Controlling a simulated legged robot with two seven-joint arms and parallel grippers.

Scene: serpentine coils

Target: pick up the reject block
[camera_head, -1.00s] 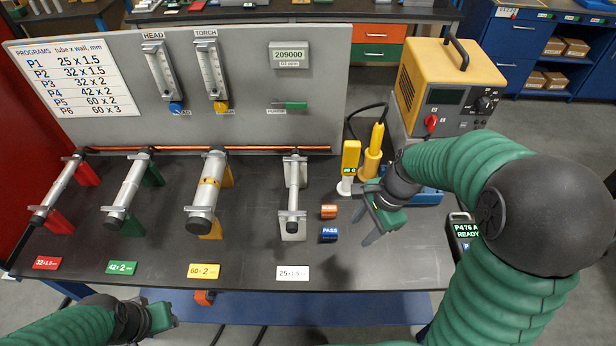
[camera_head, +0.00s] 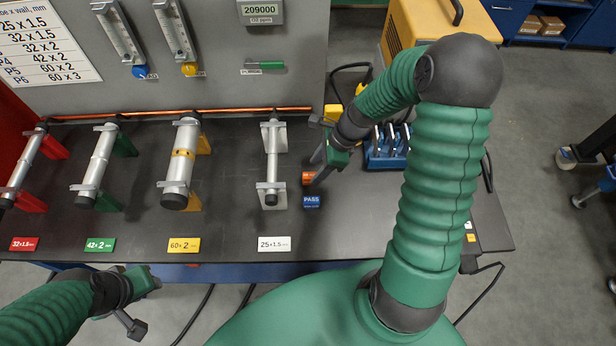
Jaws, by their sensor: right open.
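A small orange block (camera_head: 308,178), which I take as the reject block, lies on the dark bench right of the 25x1.5 tube; its lettering is not readable. My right gripper (camera_head: 317,170) is open, pointing down-left, with its fingers at the block's right side. One finger overlaps the block's right edge in the picture; I cannot tell whether they touch. A blue PASS block (camera_head: 311,201) lies just in front of the orange one. My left gripper (camera_head: 144,302) is at the lower left, in front of the bench edge, away from the blocks; its jaw opening is unclear.
Several clamped tubes, including the 25x1.5 tube (camera_head: 272,165) and the yellow-banded 60x2 tube (camera_head: 183,160), stand left of the blocks. A blue rack (camera_head: 378,160) sits behind my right arm. The bench (camera_head: 370,225) is clear right of the PASS block.

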